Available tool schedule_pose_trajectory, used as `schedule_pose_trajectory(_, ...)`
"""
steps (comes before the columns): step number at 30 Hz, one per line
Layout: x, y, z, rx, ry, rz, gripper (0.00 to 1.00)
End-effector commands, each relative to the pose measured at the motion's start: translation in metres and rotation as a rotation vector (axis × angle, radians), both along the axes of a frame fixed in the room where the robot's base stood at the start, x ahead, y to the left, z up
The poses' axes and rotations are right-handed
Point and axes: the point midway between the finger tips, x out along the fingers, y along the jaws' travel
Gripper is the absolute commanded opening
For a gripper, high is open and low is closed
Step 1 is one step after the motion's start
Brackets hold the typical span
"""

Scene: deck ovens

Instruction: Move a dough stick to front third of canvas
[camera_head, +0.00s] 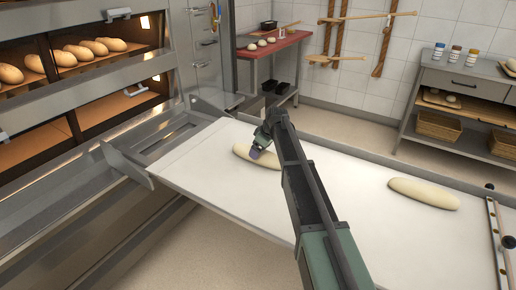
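A white canvas (352,205) lies flat on the loader in front of the deck ovens. One dough stick (243,152) lies on the part of the canvas near the ovens. A second dough stick (424,193) lies alone at the right of the canvas. My gripper (258,153) is at the first dough stick, over its middle. My arm hides the right part of this stick. The fingers are too small and covered to tell whether they are open or closed on the dough, or whether the stick is lifted.
Metal guides flank the canvas, with a bracket (127,165) at its left end. A bar (497,240) with knobs crosses the right end. Ovens with baked loaves (91,48) stand at left. A red table (272,45) and a grey cabinet (465,85) stand behind. The canvas between the sticks is bare.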

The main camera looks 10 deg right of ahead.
Motion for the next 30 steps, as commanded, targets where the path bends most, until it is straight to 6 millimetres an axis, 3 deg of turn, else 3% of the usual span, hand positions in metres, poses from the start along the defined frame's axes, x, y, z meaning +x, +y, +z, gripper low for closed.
schedule_pose_trajectory(1,-0.005,-0.004,0.027,0.000,0.000,-0.001,0.93)
schedule_pose_trajectory(6,-0.016,-0.017,0.068,0.001,0.001,-0.002,0.93)
schedule_pose_trajectory(9,-0.021,-0.021,0.080,0.000,0.000,-0.001,0.93)
schedule_pose_trajectory(14,-0.023,-0.024,0.080,0.000,0.002,-0.001,0.93)
schedule_pose_trajectory(16,-0.041,-0.020,0.078,-0.002,0.020,-0.025,0.93)
schedule_pose_trajectory(17,-0.056,-0.016,0.077,-0.003,0.038,-0.048,0.93)
schedule_pose_trajectory(19,-0.113,-0.006,0.074,-0.014,0.101,-0.143,0.93)
schedule_pose_trajectory(24,-0.291,0.015,0.067,-0.088,0.286,-0.512,0.93)
schedule_pose_trajectory(25,-0.317,0.016,0.067,-0.104,0.309,-0.576,0.93)
schedule_pose_trajectory(27,-0.364,0.017,0.066,-0.134,0.346,-0.700,0.93)
schedule_pose_trajectory(30,-0.393,0.015,0.066,-0.160,0.369,-0.801,0.93)
